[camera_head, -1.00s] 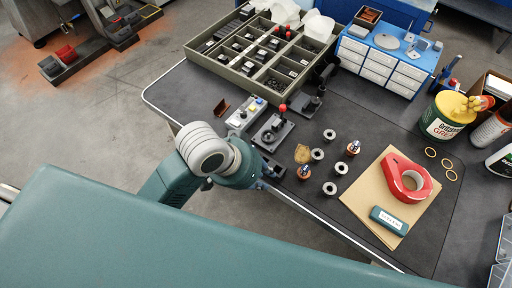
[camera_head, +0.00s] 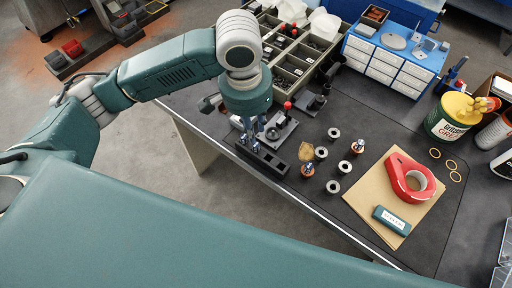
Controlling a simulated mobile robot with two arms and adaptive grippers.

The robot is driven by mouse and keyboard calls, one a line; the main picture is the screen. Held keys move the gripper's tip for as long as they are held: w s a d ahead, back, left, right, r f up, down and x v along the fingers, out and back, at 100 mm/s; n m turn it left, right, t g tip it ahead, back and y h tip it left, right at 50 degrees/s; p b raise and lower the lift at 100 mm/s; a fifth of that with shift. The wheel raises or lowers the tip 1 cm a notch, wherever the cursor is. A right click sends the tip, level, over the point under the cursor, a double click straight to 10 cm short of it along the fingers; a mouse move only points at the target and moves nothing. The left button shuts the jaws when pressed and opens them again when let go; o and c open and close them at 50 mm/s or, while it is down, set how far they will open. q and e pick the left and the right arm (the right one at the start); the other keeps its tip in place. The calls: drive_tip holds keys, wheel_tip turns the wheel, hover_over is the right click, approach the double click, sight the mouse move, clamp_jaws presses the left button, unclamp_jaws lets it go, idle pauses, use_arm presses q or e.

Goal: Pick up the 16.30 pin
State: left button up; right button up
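Several small upright parts stand on the dark bench mat. Copper-and-silver pins (camera_head: 357,147) (camera_head: 307,170) stand among silver-topped black rings (camera_head: 344,167). I cannot read any size marking, so I cannot tell which is the 16.30 pin. My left gripper (camera_head: 249,142) points down at a long black block with holes (camera_head: 272,162) near the bench's front edge, left of the pins. Small shiny tips show at the block's left end by the fingers. Whether the fingers are apart or hold anything is too small to tell. My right gripper is not in view.
A red tape dispenser (camera_head: 398,174) and a teal labelled case (camera_head: 391,220) lie on brown card at the right. A black fixture with a red knob (camera_head: 285,122) stands close behind my gripper. A parts tray (camera_head: 318,58) and blue drawer unit (camera_head: 382,63) stand behind.

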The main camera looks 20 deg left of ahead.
sight(256, 145)
use_arm(q)
drive_tip(key=f, duration=0.5)
drive_tip(key=w+f, duration=0.1)
drive_tip(key=f, duration=0.2)
drive_tip(key=shift+d+f, duration=0.15)
drive_tip(key=shift+f, duration=0.15)
clamp_jaws()
